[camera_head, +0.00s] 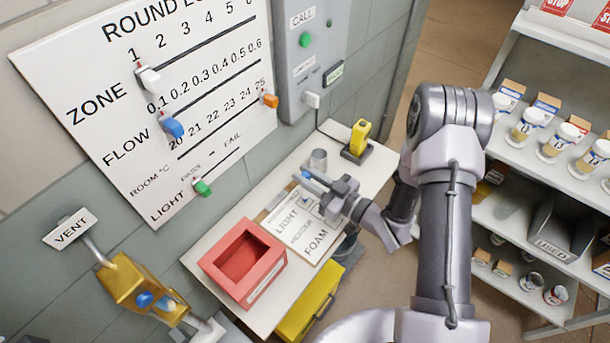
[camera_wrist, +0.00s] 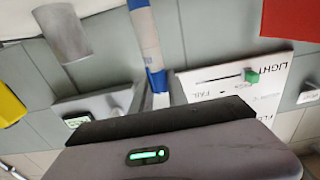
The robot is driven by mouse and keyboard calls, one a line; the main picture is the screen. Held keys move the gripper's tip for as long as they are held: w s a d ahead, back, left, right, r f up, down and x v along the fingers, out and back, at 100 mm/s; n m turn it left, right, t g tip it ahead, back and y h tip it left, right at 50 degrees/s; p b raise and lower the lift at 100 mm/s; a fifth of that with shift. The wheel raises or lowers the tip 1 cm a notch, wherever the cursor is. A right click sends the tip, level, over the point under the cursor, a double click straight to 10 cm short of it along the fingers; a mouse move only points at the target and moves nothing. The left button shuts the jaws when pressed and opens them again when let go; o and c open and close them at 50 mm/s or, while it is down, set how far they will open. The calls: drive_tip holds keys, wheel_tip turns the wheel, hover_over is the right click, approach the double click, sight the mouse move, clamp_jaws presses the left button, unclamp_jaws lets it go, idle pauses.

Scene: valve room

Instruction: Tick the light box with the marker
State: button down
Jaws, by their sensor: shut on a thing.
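My gripper (camera_head: 322,184) is shut on the marker (camera_head: 307,174) above the far part of the table. The marker has a white body with blue ends, and its blue end points up and left in the head view. In the wrist view the marker (camera_wrist: 147,42) stands out from the jaws (camera_wrist: 158,98). The check sheet (camera_head: 298,232) lies on the table just below and left of my gripper, with the words LIGHT and FOAM readable. My gripper and wrist cover its upper right part. The light box's outline and any mark in it are too small to tell.
A grey cup (camera_head: 318,160) stands close behind the marker. A yellow device (camera_head: 359,138) sits on a dark base at the back. A red open box (camera_head: 242,262) stands left of the sheet. The wall board (camera_head: 165,100) has sliders, including a green one (camera_head: 202,187) at LIGHT.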

drive_tip(key=shift+d, duration=0.45)
drive_tip(key=shift+a, duration=0.1)
drive_tip(key=shift+a+f+b, duration=0.1)
drive_tip(key=shift+a+b, duration=0.35)
drive_tip(key=shift+a, duration=0.6)
drive_tip(key=shift+d, duration=0.1)
drive_tip(key=shift+w+d, duration=0.1)
drive_tip(key=shift+d, duration=0.5)
